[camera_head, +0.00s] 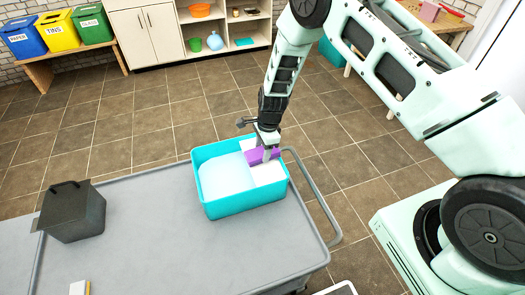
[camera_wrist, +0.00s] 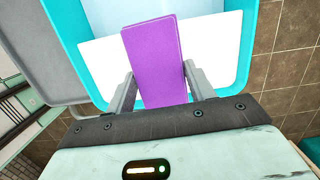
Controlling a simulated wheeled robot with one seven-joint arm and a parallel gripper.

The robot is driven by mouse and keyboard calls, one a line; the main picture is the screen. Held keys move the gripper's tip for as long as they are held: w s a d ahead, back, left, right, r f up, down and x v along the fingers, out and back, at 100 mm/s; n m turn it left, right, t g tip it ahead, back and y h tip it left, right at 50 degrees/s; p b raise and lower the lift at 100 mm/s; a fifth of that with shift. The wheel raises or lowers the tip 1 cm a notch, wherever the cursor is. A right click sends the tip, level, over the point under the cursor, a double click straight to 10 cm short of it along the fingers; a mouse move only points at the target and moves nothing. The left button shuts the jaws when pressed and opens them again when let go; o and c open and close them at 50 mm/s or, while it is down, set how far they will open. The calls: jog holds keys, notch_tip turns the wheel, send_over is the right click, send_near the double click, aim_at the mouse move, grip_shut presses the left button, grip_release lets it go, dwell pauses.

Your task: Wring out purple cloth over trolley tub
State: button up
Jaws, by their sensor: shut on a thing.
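The purple cloth (camera_head: 256,157) is a folded, flat block held in my gripper (camera_head: 266,157). In the wrist view the purple cloth (camera_wrist: 155,58) sits between the two fingers of my gripper (camera_wrist: 160,85), which are shut on it. The turquoise tub (camera_head: 245,203) stands on the grey trolley (camera_head: 150,235) near its right end. The cloth and fingertips are over the right part of the tub, by a white area; I cannot tell if they touch it. The tub's left part shows a pale surface, and its rim also shows in the wrist view (camera_wrist: 73,45).
A dark grey box-like container (camera_head: 80,215) stands on the trolley's left side. The trolley's handle rail (camera_head: 322,205) curves beside the tub. The trolley's middle is clear. Colored bins (camera_head: 60,32) stand far back.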

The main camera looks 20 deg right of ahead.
aim_at(263, 151)
jog(key=shift+s+d+f+b, duration=0.2)
jog(key=shift+f+b, duration=0.1)
jog(key=shift+f, duration=0.3)
jog(key=shift+r, duration=0.15)
jog(key=shift+w+a+r+p, duration=0.1)
jog(key=shift+r+p, duration=1.15)
jog(key=shift+r, duration=0.55)
jog(key=shift+w+a+r+p, duration=0.1)
jog(key=shift+r+p, duration=1.15)
jog(key=shift+r, duration=0.55)
jog(key=shift+s+d+r+n, duration=0.15)
jog(key=shift+s+d+n, duration=0.1)
jog(key=shift+d+n, duration=0.25)
jog(key=s+d+r+n+g+h, duration=0.1)
jog(key=s+d+r+n, duration=0.6)
jog(key=s+d+n, duration=0.4)
jog(key=shift+s+n+g+h, duration=0.4)
jog(key=shift+s+n, duration=0.05)
jog(key=shift+n, duration=2.35)
